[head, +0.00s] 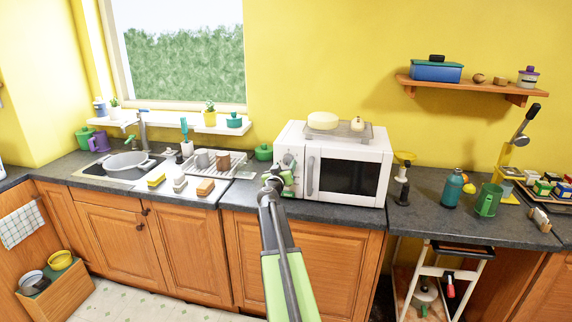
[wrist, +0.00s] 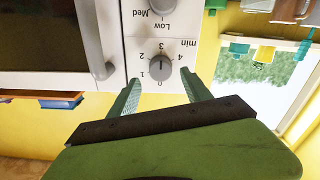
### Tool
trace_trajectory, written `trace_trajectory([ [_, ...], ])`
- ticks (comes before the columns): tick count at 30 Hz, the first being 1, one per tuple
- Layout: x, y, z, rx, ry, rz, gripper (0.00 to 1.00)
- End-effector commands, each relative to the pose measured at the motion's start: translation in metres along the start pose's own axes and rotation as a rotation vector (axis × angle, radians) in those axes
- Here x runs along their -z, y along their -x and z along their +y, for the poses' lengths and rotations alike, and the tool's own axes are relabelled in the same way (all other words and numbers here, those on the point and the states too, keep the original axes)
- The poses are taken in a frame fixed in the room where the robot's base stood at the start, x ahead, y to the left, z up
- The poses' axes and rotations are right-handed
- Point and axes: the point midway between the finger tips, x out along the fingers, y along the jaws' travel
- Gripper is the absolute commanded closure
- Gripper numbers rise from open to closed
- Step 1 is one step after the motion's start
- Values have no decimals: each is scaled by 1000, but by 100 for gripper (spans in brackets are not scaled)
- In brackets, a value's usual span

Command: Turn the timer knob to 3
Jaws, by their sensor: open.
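The white microwave (head: 379,172) stands on the dark counter, its control panel left of the door handle. In the wrist view, where the print is inverted, the grey round timer knob (wrist: 160,73) sits on the panel among the marks 1, 2, 3, 4 and "min". Its pointer is too small to read surely. Part of a second knob (wrist: 165,13) shows beyond it, by "Low" and "Med". My gripper (wrist: 163,88) is open, its green fingers on either side of the timer knob's near side, apart from it. In the head view my gripper (head: 280,180) covers much of the panel.
The microwave's door handle (wrist: 91,42) stands out close to the timer knob. A dish rack (head: 215,166) and a green pot (head: 264,152) are to the left. A tray with food (head: 345,130) rests on top of the microwave.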

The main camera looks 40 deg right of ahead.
Motion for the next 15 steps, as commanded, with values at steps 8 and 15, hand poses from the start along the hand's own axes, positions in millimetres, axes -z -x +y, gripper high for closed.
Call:
trace_trajectory([
  [8, 0, 86, 2, 3, 0, 1, 43],
  [15, 0, 132, 2, 1, 1, 1, 43],
])
